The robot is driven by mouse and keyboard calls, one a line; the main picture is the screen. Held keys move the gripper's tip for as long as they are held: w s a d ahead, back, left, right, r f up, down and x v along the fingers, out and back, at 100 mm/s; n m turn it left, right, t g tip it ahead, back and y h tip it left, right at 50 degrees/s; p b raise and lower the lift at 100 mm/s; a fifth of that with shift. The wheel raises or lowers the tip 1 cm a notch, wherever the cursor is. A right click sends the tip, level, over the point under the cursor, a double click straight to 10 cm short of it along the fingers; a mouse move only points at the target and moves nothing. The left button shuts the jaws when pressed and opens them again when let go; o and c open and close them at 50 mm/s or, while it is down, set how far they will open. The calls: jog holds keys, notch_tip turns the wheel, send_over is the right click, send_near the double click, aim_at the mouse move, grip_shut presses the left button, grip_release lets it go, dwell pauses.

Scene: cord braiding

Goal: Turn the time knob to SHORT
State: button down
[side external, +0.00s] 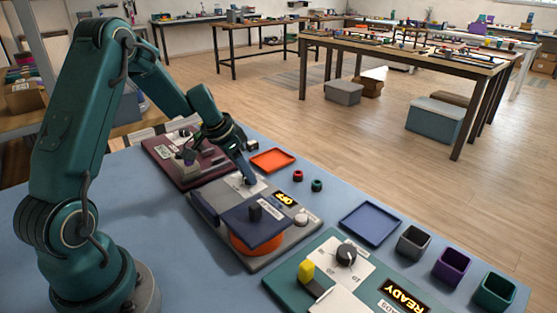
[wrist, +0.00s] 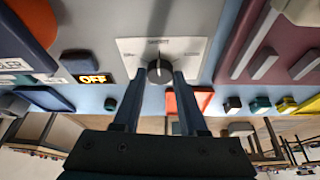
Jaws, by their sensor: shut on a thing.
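The time knob (wrist: 160,71) is a dark round knob on a white dial plate (wrist: 136,46) of the grey machine (side external: 283,253). The plate has small labels at its left, top and right, too small to read. My gripper (wrist: 162,80) has a fingertip on each side of the knob and is shut on it. In the side view, my gripper (side external: 247,180) reaches down to the dial plate, and it mostly hides the knob. A pale mark shows on the knob, but I cannot tell which label it points at.
The grey machine has a lit OFF display (side external: 286,199) and a blue lid (side external: 255,222) over an orange part. A maroon machine (side external: 165,152) and a green READY machine (side external: 300,275) flank it. An orange tray (side external: 273,153), a blue tray (side external: 370,209) and small bins lie beyond.

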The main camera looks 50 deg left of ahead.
aim_at(238, 185)
jog(key=shift+m, duration=0.4)
jog(key=shift+c, duration=2.2)
grip_release()
jog(key=shift+v, duration=2.55)
jog(key=shift+a, duration=0.1)
notch_tip(238, 185, up, 7)
